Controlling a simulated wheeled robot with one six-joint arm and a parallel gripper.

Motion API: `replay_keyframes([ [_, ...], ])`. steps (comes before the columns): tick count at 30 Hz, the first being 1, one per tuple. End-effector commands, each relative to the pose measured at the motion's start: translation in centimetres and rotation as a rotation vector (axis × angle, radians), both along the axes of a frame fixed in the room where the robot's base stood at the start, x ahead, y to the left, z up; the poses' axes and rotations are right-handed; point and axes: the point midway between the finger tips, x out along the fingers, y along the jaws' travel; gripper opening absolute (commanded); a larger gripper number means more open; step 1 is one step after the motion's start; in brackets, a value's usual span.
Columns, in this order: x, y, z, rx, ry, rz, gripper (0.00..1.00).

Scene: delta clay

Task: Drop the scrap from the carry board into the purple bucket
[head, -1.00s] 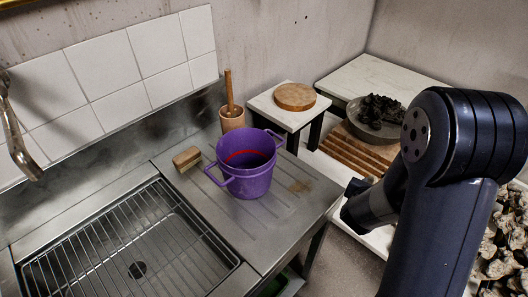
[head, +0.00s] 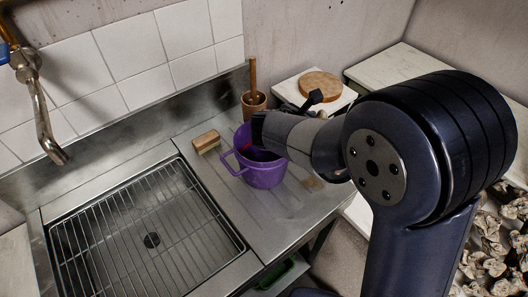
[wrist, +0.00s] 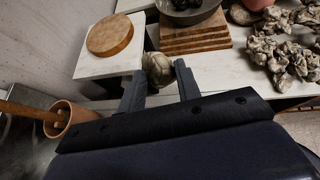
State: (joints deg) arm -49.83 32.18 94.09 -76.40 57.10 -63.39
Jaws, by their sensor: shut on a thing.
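The purple bucket (head: 262,175) stands upright on the steel drainboard in the head view, with my arm covering part of its mouth. In the wrist view my gripper (wrist: 160,74) is shut on a rough grey-beige lump, the scrap (wrist: 157,69). The bucket does not show in the wrist view. In the head view my wrist reaches across above the bucket, and the scrap is hidden there. A round wooden board (head: 320,84) lies on a white stand, with nothing seen on it; I cannot tell if it is the carry board.
A sink with a wire rack (head: 145,235) is further left. The wrist view shows stacked boards (wrist: 195,44) under a bowl and a pale heap (wrist: 280,45).

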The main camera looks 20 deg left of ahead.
Motion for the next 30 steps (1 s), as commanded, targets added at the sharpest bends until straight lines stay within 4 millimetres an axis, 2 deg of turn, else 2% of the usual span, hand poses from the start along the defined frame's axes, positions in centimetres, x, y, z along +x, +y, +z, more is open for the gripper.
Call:
replay_keyframes([
  [1,-1.2,1.9,0.9,0.001,-0.001,0.011,0.00],
  [6,-5.2,6.3,2.4,0.002,-0.001,0.022,0.00],
  [12,-8.8,9.4,3.2,0.000,-0.001,0.041,0.00],
  [15,-9.7,10.0,3.4,0.000,-0.001,0.046,0.00],
  [20,-10.1,10.3,3.0,0.000,-0.001,0.046,0.00],
  [30,-10.1,10.3,-0.2,0.000,-0.001,0.047,0.00],
])
